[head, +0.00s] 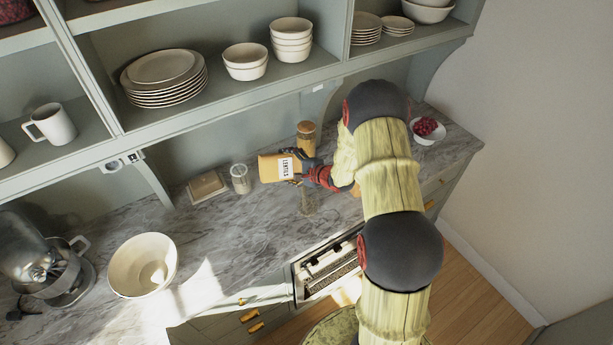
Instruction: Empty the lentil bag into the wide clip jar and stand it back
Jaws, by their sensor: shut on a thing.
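The orange lentil bag (271,169), with a white label reading LENTILS, is held above the marble counter in the head view. It is tipped onto its side, its lettering running vertically. My gripper (298,166) is shut on the bag's right part, and its fingers hide some of it. A small, faint brownish see-through shape (308,204) is just below the gripper; I cannot tell whether it is the wide clip jar or lentils. A clear glass jar (240,179) stands left of the bag. I cannot see whether lentils are leaving the bag.
A tall amber jar (306,138) stands behind my gripper. A wooden box (206,187) lies at the back left. A bowl of red fruit (427,138) stands right. Shelves overhang the counter.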

